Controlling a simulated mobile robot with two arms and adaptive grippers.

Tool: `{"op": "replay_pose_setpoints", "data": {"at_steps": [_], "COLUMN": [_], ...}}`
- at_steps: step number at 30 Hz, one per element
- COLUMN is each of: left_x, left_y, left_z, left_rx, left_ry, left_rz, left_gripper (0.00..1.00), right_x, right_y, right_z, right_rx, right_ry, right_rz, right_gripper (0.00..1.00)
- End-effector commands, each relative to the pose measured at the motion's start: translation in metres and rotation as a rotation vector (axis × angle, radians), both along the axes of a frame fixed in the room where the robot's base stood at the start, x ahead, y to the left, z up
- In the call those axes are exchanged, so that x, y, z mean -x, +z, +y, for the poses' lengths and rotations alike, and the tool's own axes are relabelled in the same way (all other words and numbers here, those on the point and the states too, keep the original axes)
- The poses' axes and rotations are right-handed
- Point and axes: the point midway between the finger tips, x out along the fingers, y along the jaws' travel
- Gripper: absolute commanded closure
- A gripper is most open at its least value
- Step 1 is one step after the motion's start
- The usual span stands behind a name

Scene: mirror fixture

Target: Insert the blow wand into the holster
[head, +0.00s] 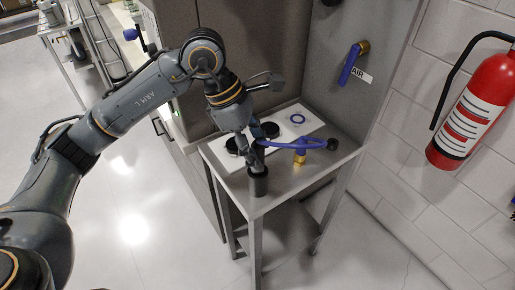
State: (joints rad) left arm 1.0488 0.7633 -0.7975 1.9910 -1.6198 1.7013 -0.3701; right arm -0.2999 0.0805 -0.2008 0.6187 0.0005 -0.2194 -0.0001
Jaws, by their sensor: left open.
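My left arm reaches in from the left, and its gripper (247,143) is open, pointing down over the small steel table. A dark blow wand (258,158) stands nearly upright beside the fingers, close to them; whether they touch cannot be told. A blue hose (285,144) runs right from near the wand's upper part. The wand's lower end is at a dark cylindrical holster (258,187) at the table's front edge. It appears to be in the holster's mouth, but the depth is unclear. My right gripper is not in view.
A white panel (299,117) with round black pieces and a blue ring lies on the steel table (327,158). A brass fitting (300,159) stands near the hose. A blue-handled AIR valve (349,66) is on the grey wall. A fire extinguisher (481,110) hangs right.

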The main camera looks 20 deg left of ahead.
Motion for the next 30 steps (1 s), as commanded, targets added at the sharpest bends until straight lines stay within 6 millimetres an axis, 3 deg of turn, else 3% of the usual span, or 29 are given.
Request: {"op": "replay_pose_setpoints", "data": {"at_steps": [16, 21, 30], "left_x": [0.004, 0.005, 0.005], "left_y": [0.094, 0.106, 0.108], "left_z": [0.038, 0.044, 0.045], "left_rx": [0.001, 0.001, 0.001], "left_ry": [0.002, 0.001, 0.001], "left_rz": [-0.005, -0.003, -0.002], "left_gripper": [0.49, 0.49, 0.49], "right_x": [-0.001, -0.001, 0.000], "right_y": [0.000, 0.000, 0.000], "right_z": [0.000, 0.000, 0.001], "right_rx": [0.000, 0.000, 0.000], "right_ry": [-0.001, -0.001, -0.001], "right_rz": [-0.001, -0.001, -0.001], "right_gripper": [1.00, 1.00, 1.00]}}
